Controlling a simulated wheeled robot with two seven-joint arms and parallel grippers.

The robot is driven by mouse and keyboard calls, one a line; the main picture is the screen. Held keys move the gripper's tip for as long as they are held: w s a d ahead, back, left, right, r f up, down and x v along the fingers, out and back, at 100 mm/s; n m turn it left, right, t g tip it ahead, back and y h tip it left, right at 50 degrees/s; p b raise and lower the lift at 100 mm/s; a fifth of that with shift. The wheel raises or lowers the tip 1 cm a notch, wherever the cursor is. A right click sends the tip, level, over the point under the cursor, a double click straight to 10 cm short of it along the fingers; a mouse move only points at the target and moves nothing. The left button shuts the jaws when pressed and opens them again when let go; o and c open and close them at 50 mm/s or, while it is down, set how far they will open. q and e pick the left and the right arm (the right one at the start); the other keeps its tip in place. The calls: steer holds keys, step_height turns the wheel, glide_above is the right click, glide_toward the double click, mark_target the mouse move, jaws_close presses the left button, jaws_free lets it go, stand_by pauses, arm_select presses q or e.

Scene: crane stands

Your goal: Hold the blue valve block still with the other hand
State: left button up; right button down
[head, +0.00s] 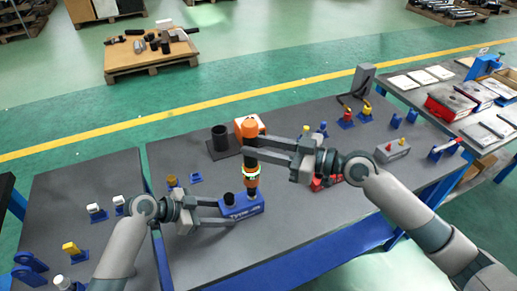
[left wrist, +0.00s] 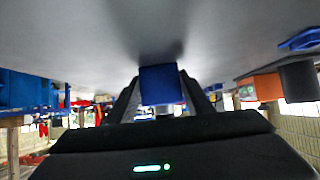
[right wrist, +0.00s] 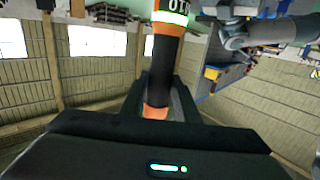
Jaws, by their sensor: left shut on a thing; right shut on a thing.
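The blue valve block (head: 241,208) sits on the grey table near its front edge, with a dark knob on top. My left gripper (head: 226,213) is shut on it from the left; the block also shows between the fingers in the left wrist view (left wrist: 160,85). My right gripper (head: 250,147) is shut on an upright black and orange tool (head: 251,174) with a green-white band, also in the right wrist view (right wrist: 166,60). The tool's lower end is just above or at the block's right end; I cannot tell whether they touch.
A red object (head: 322,184) is partly hidden under my right gripper. Small blue fixtures and a grey box (head: 391,150) stand to the right. The table's front middle is clear.

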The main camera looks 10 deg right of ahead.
steer(key=shift+r, duration=1.95)
arm_select(q)
steer(key=o, duration=1.4)
steer(key=shift+c, duration=0.2)
steer(key=shift+a+r, duration=0.1)
steer(key=shift+a, duration=0.05)
steer(key=v, duration=1)
steer(key=shift+a+r, duration=0.1)
steer(key=shift+a, duration=0.1)
steer(key=shift+s+a+r, duration=0.25)
steer(key=shift+a+r, duration=0.15)
steer(key=shift+a, duration=0.05)
steer(key=shift+r, duration=0.15)
arm_select(e)
steer(key=shift+r, duration=0.1)
